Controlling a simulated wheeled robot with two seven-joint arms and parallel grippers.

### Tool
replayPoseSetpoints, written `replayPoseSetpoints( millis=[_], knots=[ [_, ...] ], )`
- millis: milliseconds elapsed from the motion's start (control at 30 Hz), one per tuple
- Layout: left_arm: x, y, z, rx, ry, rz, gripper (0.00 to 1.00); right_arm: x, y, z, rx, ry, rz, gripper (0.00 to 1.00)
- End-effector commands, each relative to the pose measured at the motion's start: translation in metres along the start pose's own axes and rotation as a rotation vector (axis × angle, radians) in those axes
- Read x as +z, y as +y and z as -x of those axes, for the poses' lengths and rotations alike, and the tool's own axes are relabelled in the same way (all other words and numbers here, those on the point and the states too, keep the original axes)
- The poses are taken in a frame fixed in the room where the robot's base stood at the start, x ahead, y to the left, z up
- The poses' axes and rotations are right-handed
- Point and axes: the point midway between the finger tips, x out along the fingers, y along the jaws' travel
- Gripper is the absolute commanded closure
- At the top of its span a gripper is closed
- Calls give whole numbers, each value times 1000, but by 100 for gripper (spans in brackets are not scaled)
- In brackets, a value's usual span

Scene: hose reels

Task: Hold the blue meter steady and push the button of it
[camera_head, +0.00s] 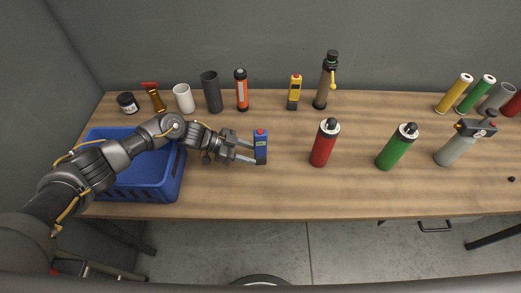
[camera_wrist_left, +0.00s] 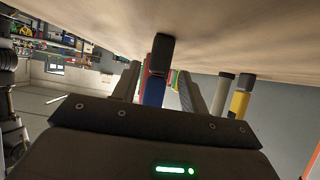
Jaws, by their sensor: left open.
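The blue meter (camera_head: 261,149) stands upright on the wooden table, left of the middle, with a red button (camera_head: 260,131) on its top. My left gripper (camera_head: 249,151) comes in from the left at the meter's height, its fingers open and reaching to the meter. In the left wrist view, which is upside down, the blue meter (camera_wrist_left: 153,92) with its dark base shows between the two spread fingers. I cannot tell whether either finger touches it. The button is not clear in the wrist view. My right gripper is not in view.
A blue crate (camera_head: 168,187) sits under my left arm. A red canister (camera_head: 322,147) and a green canister (camera_head: 393,152) stand to the right. A yellow meter (camera_head: 294,94) and an orange bottle (camera_head: 241,92) stand behind. The table in front of the blue meter is clear.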

Motion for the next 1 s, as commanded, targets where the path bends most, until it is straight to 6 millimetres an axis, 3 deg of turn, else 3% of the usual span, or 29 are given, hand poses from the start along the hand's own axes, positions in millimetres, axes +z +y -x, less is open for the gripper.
replayPoseSetpoints(
  millis=[100,300,700,967,1000],
  knots=[
    [2,0,-17,0,2,0,56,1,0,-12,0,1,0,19],
    [1,0,-32,-1,2,1,56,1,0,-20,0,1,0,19],
    [0,0,-36,-1,0,1,56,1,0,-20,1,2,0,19],
    [0,0,-36,-1,1,1,87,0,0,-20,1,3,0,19],
    [0,0,-36,-1,1,1,87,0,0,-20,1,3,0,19]
  ],
)
